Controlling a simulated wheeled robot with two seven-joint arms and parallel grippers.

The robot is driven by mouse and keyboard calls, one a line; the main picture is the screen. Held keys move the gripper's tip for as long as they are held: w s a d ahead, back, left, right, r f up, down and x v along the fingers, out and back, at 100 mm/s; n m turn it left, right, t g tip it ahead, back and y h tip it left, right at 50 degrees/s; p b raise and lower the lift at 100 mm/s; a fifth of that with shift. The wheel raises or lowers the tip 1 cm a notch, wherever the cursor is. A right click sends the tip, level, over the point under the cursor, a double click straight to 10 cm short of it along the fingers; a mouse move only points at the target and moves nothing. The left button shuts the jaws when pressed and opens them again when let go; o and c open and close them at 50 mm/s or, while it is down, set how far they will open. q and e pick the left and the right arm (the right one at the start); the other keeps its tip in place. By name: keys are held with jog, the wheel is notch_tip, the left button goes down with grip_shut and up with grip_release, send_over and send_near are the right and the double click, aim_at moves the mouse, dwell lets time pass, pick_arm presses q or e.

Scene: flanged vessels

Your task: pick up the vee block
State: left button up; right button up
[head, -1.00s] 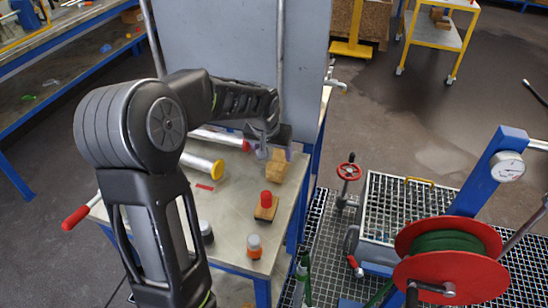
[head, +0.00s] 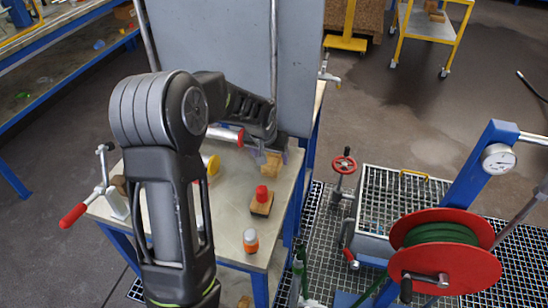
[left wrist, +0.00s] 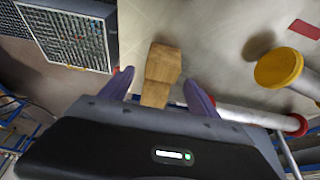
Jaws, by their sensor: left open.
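The vee block appears to be the tan wooden block (head: 271,165) near the right edge of the bench top, below my left gripper in the head view. The left wrist view shows this block (left wrist: 163,63) between the two purple fingers, with a notch or step across it. My left gripper (left wrist: 159,78) is open, one finger on each side of the block. I cannot tell whether either finger touches it. In the head view the left gripper (head: 270,151) partly hides the block. My right gripper is not in view.
On the bench (head: 232,225) stand a red-topped piece on a wooden base (head: 262,202) and an orange-and-white bottle (head: 250,241). A yellow-ended cylinder (left wrist: 279,64) and a red-flanged pipe (left wrist: 297,124) lie near the gripper. A grey panel (head: 235,60) rises behind.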

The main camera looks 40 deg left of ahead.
aim_at(274, 158)
pick_arm(q)
jog(key=x, duration=0.2)
jog(key=shift+w+a+f, duration=0.1)
jog(key=shift+w+f, duration=0.05)
jog(key=shift+f, duration=0.1)
jog(key=shift+c, duration=0.2)
grip_shut()
dwell(0.8)
